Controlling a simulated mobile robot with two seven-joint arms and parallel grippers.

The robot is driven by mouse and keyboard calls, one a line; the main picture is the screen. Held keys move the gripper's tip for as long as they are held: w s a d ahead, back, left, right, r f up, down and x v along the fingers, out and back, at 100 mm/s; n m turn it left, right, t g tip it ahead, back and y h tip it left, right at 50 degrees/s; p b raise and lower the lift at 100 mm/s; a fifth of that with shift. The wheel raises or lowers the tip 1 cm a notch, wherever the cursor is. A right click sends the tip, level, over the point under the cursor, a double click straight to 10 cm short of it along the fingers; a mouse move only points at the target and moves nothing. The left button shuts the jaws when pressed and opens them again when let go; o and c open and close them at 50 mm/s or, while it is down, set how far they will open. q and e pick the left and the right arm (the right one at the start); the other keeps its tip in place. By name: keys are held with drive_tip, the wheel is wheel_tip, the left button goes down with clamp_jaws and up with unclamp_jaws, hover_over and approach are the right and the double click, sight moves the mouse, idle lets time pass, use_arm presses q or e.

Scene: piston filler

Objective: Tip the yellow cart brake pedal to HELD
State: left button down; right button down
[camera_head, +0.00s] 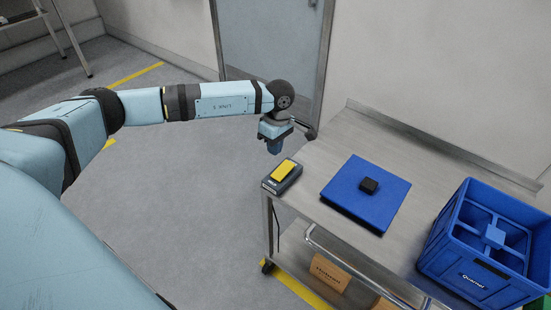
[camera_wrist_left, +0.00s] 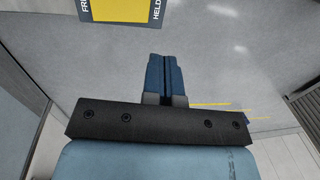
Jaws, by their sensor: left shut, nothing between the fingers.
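The yellow brake pedal (camera_head: 284,170) sits on a dark housing (camera_head: 270,184) at the left corner of the steel cart. My left gripper (camera_head: 273,148) is shut and empty, pointing down just beyond the pedal in the head view and apart from it. In the left wrist view the closed fingers (camera_wrist_left: 164,75) point toward the top. The yellow pedal (camera_wrist_left: 118,8) is cut off at the top edge there, with "HELD" lettering at its right and part of another word at its left. Which way the pedal tips cannot be told. My right gripper is not in view.
A blue divided crate (camera_head: 465,270) stands at the right. A cardboard box (camera_head: 329,272) is on the lower shelf. Floor left of the cart is clear.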

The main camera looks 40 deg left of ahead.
use_arm(q)
wheel_tip(320, 180, up, 4)
drive_tip(key=shift+s, duration=0.15)
idle(0.6)
